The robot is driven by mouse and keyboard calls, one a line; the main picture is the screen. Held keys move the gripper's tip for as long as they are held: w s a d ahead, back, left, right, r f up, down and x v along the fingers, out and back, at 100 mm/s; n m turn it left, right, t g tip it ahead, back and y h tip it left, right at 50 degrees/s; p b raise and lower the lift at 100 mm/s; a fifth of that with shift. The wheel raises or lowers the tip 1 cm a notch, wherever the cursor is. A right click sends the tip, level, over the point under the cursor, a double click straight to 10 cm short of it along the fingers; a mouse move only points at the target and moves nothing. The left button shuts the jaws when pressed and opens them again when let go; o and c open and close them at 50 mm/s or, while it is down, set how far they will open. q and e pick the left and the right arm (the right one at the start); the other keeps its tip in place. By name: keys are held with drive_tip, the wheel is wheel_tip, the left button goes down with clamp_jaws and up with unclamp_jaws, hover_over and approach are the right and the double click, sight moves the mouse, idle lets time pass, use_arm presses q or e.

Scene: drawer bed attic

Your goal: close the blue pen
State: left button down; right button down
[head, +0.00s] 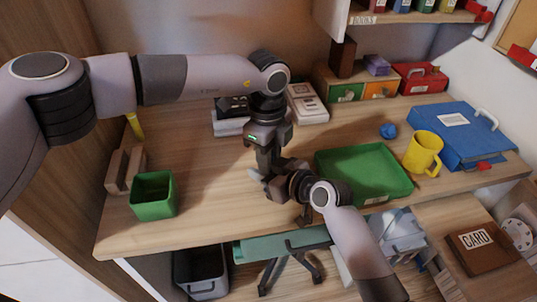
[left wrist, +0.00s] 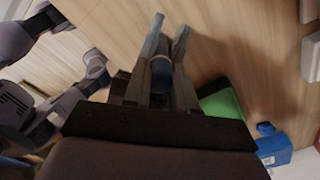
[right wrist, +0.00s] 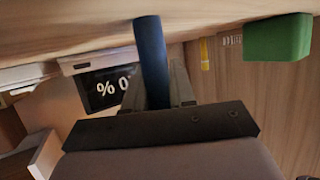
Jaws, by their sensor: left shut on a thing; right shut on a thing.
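My left gripper (head: 266,160) points down over the middle of the desk. In the left wrist view, it is shut on a short dark blue cylinder (left wrist: 161,74), a piece of the blue pen. My right gripper (head: 268,180) is just beside and below the left one, low over the desk. In the right wrist view, it is shut on a longer dark blue cylinder, the blue pen (right wrist: 151,58), which stands out past the fingers. The grippers hide both pieces in the head view. I cannot tell which piece is the cap or whether they touch.
A green tray (head: 340,163) lies right of the grippers, with a yellow mug (head: 422,152) and blue binder (head: 465,140) beyond. A green cup (head: 153,196) stands at the left front. A calculator (head: 230,108) is behind. Desk between cup and grippers is clear.

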use_arm(q)
drive_tip(key=c, duration=0.8)
unclamp_jaws()
drive_tip(key=shift+a+f, duration=0.1)
drive_tip(key=shift+f, duration=0.35)
drive_tip(key=shift+c, duration=0.2)
use_arm(e)
drive_tip(key=shift+a+r, duration=0.1)
drive_tip(key=shift+r, duration=0.05)
use_arm(q)
drive_tip(key=shift+s, duration=0.25)
use_arm(e)
drive_tip(key=shift+w+d+r, duration=0.1)
drive_tip(key=shift+d, duration=0.1)
use_arm(q)
drive_tip(key=r, duration=0.9)
drive_tip(key=shift+w, duration=0.35)
use_arm(e)
drive_tip(key=shift+a+f, duration=0.15)
drive_tip(key=shift+f, duration=0.05)
drive_tip(key=c, duration=0.9)
unclamp_jaws()
drive_tip(key=shift+o, duration=0.2)
use_arm(q)
drive_tip(key=shift+r+p, duration=0.35)
drive_tip(key=shift+p, duration=0.1)
use_arm(e)
drive_tip(key=shift+v, duration=3.65)
